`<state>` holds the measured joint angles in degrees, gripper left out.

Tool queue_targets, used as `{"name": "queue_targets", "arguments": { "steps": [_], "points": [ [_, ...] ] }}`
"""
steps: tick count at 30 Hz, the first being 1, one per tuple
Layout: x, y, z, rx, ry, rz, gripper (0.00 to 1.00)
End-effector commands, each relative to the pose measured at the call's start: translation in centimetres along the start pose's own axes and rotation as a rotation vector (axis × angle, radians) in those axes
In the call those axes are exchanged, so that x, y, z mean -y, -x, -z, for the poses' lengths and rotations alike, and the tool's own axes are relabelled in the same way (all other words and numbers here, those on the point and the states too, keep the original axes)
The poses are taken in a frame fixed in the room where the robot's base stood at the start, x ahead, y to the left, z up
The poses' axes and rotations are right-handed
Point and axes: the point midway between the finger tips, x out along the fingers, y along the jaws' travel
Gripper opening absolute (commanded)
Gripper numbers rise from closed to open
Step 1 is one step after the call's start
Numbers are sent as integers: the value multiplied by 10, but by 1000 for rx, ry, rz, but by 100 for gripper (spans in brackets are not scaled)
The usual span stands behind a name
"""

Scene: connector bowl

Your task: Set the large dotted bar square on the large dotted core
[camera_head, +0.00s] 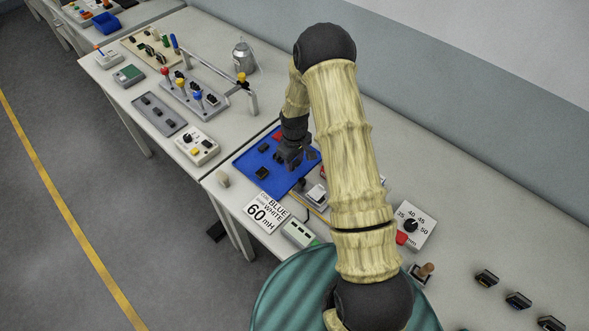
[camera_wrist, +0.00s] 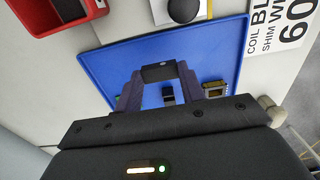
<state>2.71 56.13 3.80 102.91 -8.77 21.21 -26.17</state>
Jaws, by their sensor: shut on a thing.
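My gripper (camera_wrist: 158,78) is shut on a small dark bar (camera_wrist: 158,72), held between its fingertips above the blue mat (camera_wrist: 110,65). I take it for the large dotted bar; dots cannot be made out. A dark piece with a coppery part (camera_wrist: 214,88) lies on the mat to the right of the fingers in the wrist view. I cannot tell which is the large dotted core. In the head view my gripper (camera_head: 290,160) is over the mat, with dark pieces (camera_head: 262,173) nearby.
A red bin (camera_wrist: 60,12) and a white box with a dark knob (camera_wrist: 180,10) stand near the mat's edge in the wrist view. A small tan cylinder (camera_head: 222,179) stands left of the mat.

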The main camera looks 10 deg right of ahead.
Motion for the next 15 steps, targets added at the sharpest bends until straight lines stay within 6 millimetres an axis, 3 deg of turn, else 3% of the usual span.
{"name": "queue_targets", "arguments": {
  "steps": [9,15],
  "points": [
    [0,16,0,0,0,0,16],
    [0,17,0,1,0,0,16]
  ]
}}
